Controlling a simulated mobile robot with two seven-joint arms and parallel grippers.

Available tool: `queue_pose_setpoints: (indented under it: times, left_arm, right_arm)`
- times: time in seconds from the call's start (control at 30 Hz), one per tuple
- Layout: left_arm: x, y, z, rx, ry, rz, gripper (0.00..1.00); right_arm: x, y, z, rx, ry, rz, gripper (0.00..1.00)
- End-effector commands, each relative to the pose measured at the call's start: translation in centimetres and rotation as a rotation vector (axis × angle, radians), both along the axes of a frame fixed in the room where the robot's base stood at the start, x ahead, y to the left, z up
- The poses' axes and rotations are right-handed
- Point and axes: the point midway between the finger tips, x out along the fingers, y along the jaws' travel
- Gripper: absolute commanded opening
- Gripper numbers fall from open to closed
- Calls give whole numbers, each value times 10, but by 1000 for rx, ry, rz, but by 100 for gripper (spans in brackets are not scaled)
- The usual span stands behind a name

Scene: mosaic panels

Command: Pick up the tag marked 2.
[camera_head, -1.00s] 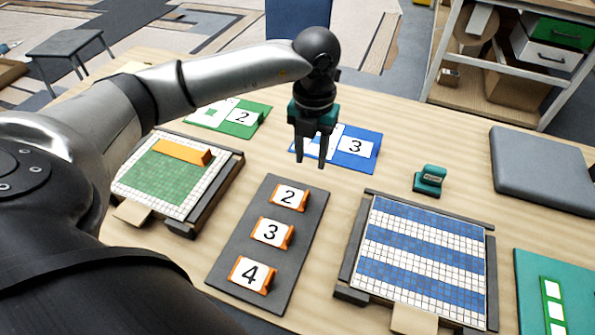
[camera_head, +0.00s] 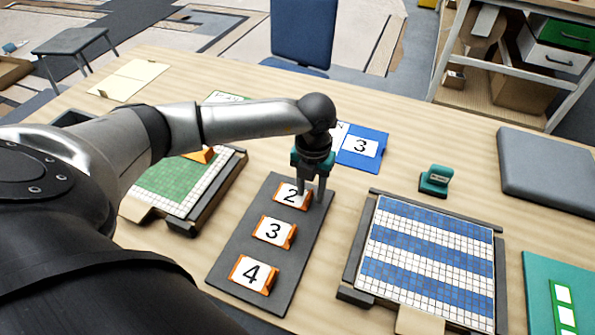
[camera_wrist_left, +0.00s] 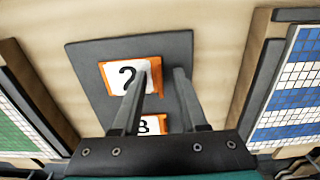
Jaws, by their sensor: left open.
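The tag marked 2 (camera_head: 290,195) is an orange piece with a white face, at the far end of a dark grey tray (camera_head: 247,218). My left gripper (camera_head: 311,199) is open, with its fingers at the right end of this tag. In the left wrist view the same tag (camera_wrist_left: 122,76) lies beyond and left of the fingers (camera_wrist_left: 163,75), and the left finger overlaps its right edge. I cannot tell if they touch. The tag marked 3 (camera_head: 273,231) and the tag marked 4 (camera_head: 252,272) stand nearer on the tray. My right gripper is not in view.
A green and white mosaic panel (camera_head: 180,188) lies left of the tray, partly behind my left arm. A blue and white mosaic panel (camera_head: 425,262) lies to the right. A blue card marked 3 (camera_head: 372,146) and a teal stamp-like block (camera_head: 435,180) are behind.

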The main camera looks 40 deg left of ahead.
Motion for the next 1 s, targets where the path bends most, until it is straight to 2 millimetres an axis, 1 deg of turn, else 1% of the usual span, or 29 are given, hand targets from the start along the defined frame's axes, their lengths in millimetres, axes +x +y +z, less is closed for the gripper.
queue_pose_setpoints:
  times: [0.1,0.13,0.4,0.5,1.0]
  left_arm:
    - [0,0,0,0,0,0,42]
    - [0,0,0,0,0,0,40]
    - [0,0,1,0,0,0,10]
    - [0,0,1,0,0,0,0]
    - [0,0,1,0,0,0,0]
  right_arm:
    - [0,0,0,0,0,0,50]
    - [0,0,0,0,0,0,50]
    - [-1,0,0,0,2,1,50]
    - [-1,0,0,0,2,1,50]
    - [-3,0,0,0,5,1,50]
